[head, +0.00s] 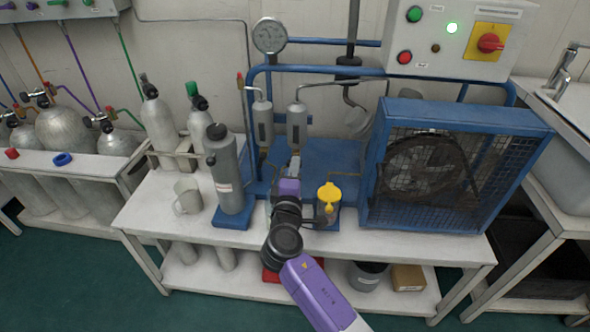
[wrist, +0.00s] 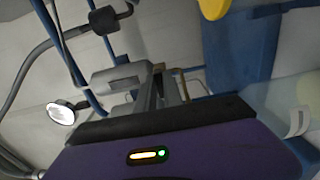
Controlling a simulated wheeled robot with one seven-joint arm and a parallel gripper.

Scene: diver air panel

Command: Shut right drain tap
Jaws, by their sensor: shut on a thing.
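Two grey separator cylinders hang on the blue pipe frame, the left one (head: 263,123) and the right one (head: 297,124). The right drain tap is at the lower end of the right cylinder, where my gripper (head: 295,164) hides it. My gripper reaches up from the front, with its fingers directly below that cylinder. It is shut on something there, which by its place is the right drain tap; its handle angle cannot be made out. In the wrist view, the fingers (wrist: 170,88) are close beside a grey cylinder (wrist: 118,79).
A tall grey canister (head: 228,175) and a mug (head: 187,196) stand left of my arm. A yellow-topped part (head: 329,196) is close on the right. A caged fan (head: 430,165) fills the bench's right side. A gauge (head: 269,36) is above.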

